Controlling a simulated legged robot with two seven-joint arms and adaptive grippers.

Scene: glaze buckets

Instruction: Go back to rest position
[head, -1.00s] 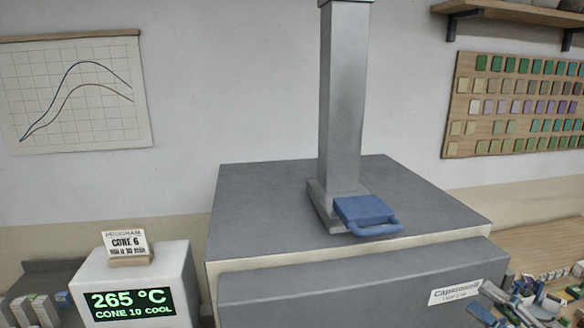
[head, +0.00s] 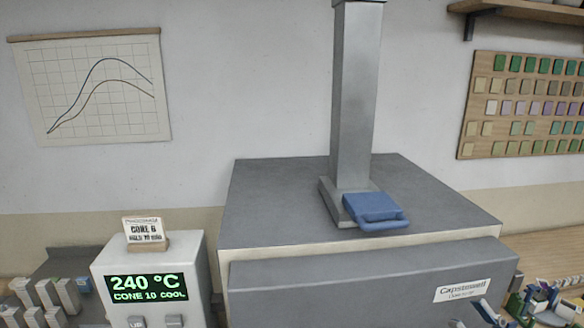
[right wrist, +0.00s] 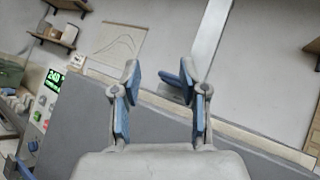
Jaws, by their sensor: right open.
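My right gripper (right wrist: 160,78) is open and empty in the right wrist view, with a blue-padded finger on each side. A small part of my right gripper (head: 484,313) also shows at the bottom right of the head view, in front of the kiln. The grey kiln (head: 275,195) has a metal post (head: 355,95) on top with a blue damper handle (head: 373,209) at its foot. My left gripper is not in view.
A white controller (head: 190,270) reading 240 °C stands left of the kiln, with a small card (head: 143,230) on top. Test-tile racks (head: 45,295) are at lower left. Small coloured items (head: 540,300) crowd the lower right. A tile board (head: 525,105) hangs on the wall.

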